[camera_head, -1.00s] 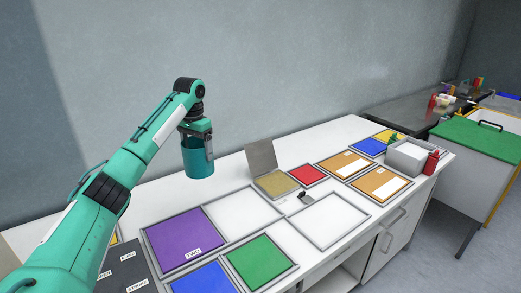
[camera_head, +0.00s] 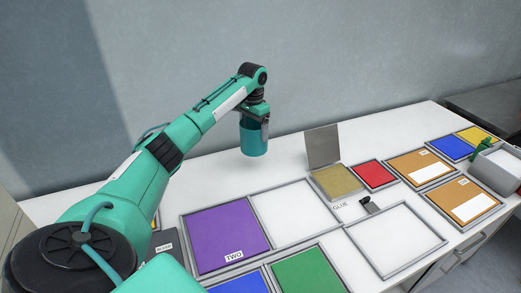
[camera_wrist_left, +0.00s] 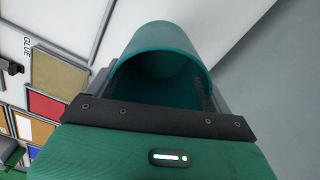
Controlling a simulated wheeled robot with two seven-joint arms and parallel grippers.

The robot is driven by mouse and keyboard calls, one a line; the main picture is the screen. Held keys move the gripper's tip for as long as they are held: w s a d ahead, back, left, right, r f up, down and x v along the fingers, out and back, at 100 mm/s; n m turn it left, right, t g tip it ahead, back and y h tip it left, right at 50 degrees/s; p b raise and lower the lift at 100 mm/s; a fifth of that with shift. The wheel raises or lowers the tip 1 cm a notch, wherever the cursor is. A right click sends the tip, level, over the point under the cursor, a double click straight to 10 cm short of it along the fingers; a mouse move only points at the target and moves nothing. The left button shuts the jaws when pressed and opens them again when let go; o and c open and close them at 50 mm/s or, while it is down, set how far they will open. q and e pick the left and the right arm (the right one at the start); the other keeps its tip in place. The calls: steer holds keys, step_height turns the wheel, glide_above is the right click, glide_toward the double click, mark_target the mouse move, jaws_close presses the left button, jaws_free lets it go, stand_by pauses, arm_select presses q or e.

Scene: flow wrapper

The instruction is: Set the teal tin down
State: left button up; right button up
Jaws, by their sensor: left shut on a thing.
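The teal tin (camera_head: 253,138) is an upright, open-topped cylinder held above the back of the white table, behind the white panel. My left gripper (camera_head: 264,121) is shut on it, with a finger showing along its right side. In the left wrist view the tin (camera_wrist_left: 165,50) fills the space between the fingers, and I look into its dark, empty-looking inside. Its underside is hidden there. My right gripper is not in view.
A purple panel labelled TWO (camera_head: 225,235) and a white panel (camera_head: 300,212) lie in front of the tin. A gold panel (camera_head: 336,181) with a raised grey lid (camera_head: 322,147) stands to the right. Bare table (camera_head: 205,180) shows along the back near the wall.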

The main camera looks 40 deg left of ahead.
mark_target(254, 151)
arm_select(q)
step_height(254, 151, down, 6)
steer(key=shift+r, duration=0.25)
steer(key=shift+f, duration=0.55)
step_height(254, 151, down, 3)
steer(key=shift+f+p, duration=0.15)
steer(key=shift+p, duration=0.3)
steer(key=shift+f, duration=0.45)
steer(key=o, duration=0.9)
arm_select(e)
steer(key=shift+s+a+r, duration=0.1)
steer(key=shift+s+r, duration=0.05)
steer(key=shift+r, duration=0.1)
